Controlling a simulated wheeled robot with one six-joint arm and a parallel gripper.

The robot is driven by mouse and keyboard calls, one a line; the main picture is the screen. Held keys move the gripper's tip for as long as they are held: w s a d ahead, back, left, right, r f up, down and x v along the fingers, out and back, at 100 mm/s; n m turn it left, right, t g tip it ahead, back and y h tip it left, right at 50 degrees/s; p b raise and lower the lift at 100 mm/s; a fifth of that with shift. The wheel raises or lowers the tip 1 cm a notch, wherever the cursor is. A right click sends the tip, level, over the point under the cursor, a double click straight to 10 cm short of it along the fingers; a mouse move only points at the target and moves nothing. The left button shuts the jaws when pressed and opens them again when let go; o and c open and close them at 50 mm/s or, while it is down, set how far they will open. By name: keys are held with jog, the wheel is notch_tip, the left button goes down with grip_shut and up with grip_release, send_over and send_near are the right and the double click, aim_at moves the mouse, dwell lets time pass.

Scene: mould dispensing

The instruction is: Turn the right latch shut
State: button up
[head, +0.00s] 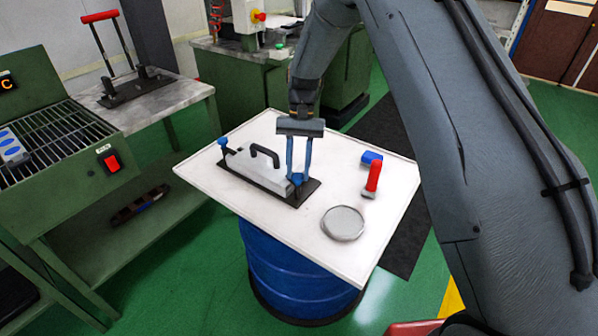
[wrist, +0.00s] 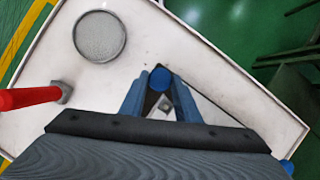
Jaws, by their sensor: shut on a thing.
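The mould (head: 256,168) is a grey block with a black handle on a dark base plate, lying on the white table top. The right latch has a blue knob (head: 297,179) at the mould's right end; the knob also shows in the wrist view (wrist: 160,79). My gripper (head: 298,176) comes down from above with its blue fingers on either side of this knob, shut on it. The left latch (head: 223,142) has a blue knob standing at the mould's left end. My gripper's body hides most of the mould in the wrist view.
A round grey disc (head: 343,223), a red-handled tool (head: 372,180) and a blue object (head: 371,158) lie on the right part of the white table top (head: 290,236). A green bench with a red-handled press (head: 110,60) stands at the left.

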jog(key=shift+a+n+h+b, duration=0.15)
jog(key=shift+n+h+b, duration=0.4)
jog(key=shift+n, duration=1.15)
jog(key=o, duration=1)
jog(key=shift+b+v, duration=1)
jog(key=shift+v, duration=2.9)
jog(key=s+d+t, duration=0.1)
jog(key=s+d, duration=0.4)
jog(key=s, duration=0.3)
jog(key=s+d+t, duration=0.2)
jog(key=s+d, duration=0.4)
jog(key=s, duration=0.3)
jog(key=s+d+m+t, duration=0.1)
jog(key=s+d+t, duration=0.1)
jog(key=s+d, duration=0.4)
jog(key=shift+s+d+f, duration=0.1)
jog(key=shift+s, duration=0.75)
jog(key=shift+s+f, duration=0.15)
jog(key=shift+s, duration=0.65)
